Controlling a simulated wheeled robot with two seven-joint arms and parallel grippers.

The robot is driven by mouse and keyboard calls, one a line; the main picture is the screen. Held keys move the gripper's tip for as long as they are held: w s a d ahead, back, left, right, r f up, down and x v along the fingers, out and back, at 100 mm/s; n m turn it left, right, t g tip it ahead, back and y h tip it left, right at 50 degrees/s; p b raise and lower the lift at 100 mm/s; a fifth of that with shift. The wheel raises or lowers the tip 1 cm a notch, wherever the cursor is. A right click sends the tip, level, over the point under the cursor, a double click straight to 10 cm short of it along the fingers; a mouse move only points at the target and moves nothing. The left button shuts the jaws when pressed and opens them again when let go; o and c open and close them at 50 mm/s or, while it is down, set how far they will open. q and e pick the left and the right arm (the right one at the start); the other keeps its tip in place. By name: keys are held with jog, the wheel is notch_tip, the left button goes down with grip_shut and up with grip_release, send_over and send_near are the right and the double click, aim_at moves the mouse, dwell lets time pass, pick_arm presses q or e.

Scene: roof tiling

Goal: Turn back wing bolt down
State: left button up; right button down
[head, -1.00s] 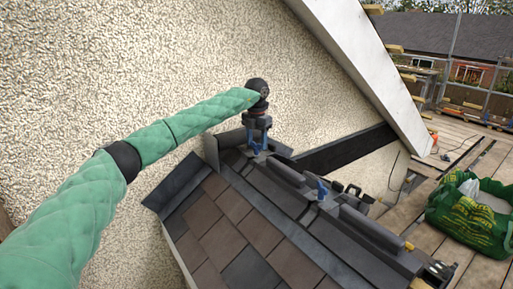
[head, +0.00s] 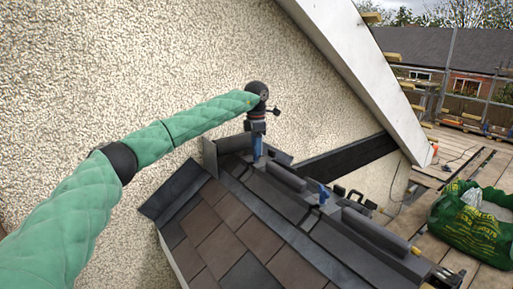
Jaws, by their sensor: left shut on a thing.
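The back wing bolt (head: 257,147) is blue and stands upright at the far end of the small roof's ridge, near the wall. My left gripper (head: 257,133) comes down on it from above and is shut on its top; its fingers hide part of the bolt. A second blue wing bolt (head: 323,196) stands nearer, between the dark ridge pieces, with no gripper on it. My right gripper does not show.
Dark ridge pieces (head: 370,232) run along the top of the brown and grey tiles (head: 225,243). The pebbled wall (head: 120,70) is close behind my left arm. A green bag (head: 470,222) lies on the scaffold boards at right.

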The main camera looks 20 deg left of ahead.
pick_arm(q)
jog(key=shift+a+r, duration=0.15)
jog(key=shift+r, duration=0.15)
jog(key=o, duration=0.8)
jog(key=shift+o, duration=0.9)
jog(key=shift+a+f, duration=0.1)
jog(key=shift+f, duration=0.05)
